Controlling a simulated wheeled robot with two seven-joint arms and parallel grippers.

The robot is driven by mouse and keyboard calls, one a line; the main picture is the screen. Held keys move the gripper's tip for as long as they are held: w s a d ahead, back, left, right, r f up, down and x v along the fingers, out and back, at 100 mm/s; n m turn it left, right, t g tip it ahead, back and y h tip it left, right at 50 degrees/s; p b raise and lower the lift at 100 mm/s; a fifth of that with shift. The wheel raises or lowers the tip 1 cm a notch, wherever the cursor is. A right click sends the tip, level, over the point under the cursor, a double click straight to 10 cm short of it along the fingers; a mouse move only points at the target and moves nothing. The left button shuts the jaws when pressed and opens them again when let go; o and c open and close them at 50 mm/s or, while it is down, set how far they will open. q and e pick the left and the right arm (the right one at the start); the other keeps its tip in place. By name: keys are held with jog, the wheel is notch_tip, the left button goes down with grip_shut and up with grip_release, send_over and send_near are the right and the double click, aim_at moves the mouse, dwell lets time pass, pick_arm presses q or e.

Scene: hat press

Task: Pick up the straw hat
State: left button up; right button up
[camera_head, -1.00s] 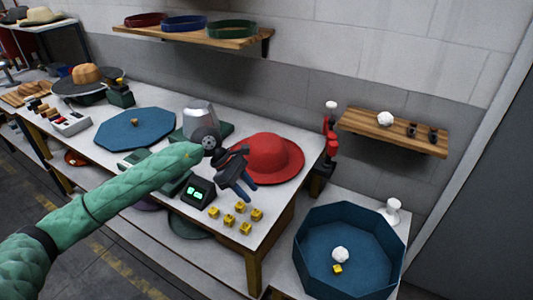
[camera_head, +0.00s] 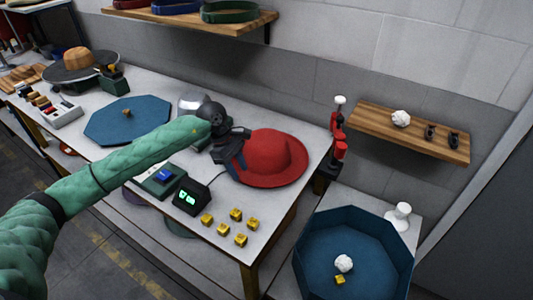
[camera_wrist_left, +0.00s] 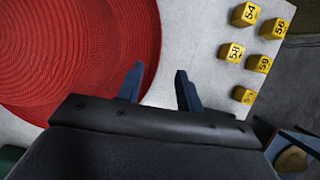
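The red hat (camera_head: 275,152) lies brim-down at the right end of the white worktable. Its woven, straw-like surface fills the left of the left wrist view (camera_wrist_left: 75,50). My left gripper (camera_head: 238,174) is at the hat's near left brim, fingers pointing down and apart. In the left wrist view the open gripper (camera_wrist_left: 160,70) has one finger at the brim edge and the other over bare white tabletop. Nothing shows between the fingers. I cannot tell whether either finger touches the brim. My right gripper is out of view.
Several yellow numbered cubes (camera_head: 236,214) and a black box with a green display (camera_head: 192,197) lie nearby. A blue octagonal tray (camera_head: 310,268) stands lower right. A red device (camera_head: 338,145) stands behind. A wooden wall shelf (camera_head: 378,122) is at right.

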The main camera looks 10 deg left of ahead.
aim_at(245, 181)
pick_arm(q)
jog(key=x, duration=0.3)
jog(key=shift+w+f+p, duration=0.3)
jog(key=shift+f, duration=0.1)
jog(key=shift+s+d+f, duration=0.15)
jog(key=shift+d+f, duration=0.1)
jog(key=shift+f, duration=0.2)
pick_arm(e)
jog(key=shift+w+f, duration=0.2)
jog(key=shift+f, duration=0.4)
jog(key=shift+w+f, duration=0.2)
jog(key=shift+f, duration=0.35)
pick_arm(q)
grip_shut()
